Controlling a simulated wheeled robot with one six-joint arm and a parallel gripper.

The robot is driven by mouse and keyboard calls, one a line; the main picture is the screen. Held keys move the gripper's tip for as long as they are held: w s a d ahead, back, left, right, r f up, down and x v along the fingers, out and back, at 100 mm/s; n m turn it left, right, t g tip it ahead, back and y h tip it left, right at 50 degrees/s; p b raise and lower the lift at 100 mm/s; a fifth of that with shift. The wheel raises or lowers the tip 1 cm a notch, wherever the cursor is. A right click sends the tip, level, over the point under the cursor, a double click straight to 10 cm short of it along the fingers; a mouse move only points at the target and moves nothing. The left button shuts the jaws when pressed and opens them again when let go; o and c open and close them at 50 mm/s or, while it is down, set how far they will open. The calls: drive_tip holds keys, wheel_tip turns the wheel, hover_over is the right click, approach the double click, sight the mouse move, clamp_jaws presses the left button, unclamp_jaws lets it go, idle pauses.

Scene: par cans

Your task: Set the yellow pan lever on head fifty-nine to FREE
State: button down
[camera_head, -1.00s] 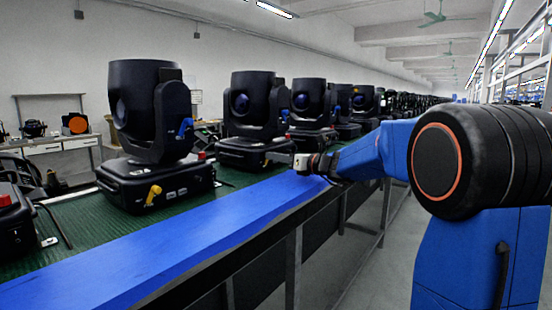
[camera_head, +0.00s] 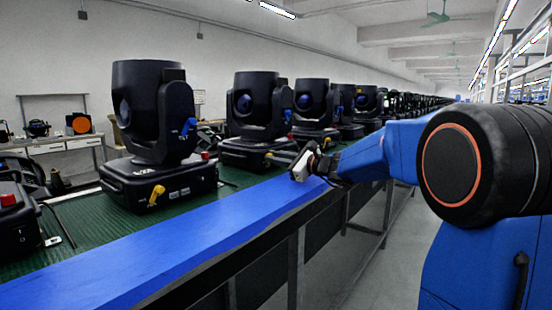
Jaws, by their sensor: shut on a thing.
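Black moving heads stand in a row on a green belt. The second full head (camera_head: 252,120) from the left has a yellow pan lever (camera_head: 272,158) low on its base, pointing right toward my gripper. My gripper (camera_head: 297,165) is at the right of that base, tilted, and shut on the lever's end, though the fingertips are small and partly hidden. The nearer head (camera_head: 152,130) has its own yellow lever (camera_head: 156,195) on its base, with nothing touching it. No head number or FREE marking can be read.
A blue rail (camera_head: 170,245) runs along the front of the green belt (camera_head: 80,228). More heads (camera_head: 313,110) stand close behind the second one. Part of another unit (camera_head: 18,215) is at the left edge.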

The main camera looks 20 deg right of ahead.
drive_tip(key=shift+n, duration=0.4)
drive_tip(key=c, duration=1.7)
unclamp_jaws()
drive_tip(key=shift+c, duration=0.2)
drive_tip(key=shift+s, duration=0.15)
drive_tip(key=v, duration=1.7)
drive_tip(key=shift+d, duration=0.1)
drive_tip(key=shift+s, duration=0.1)
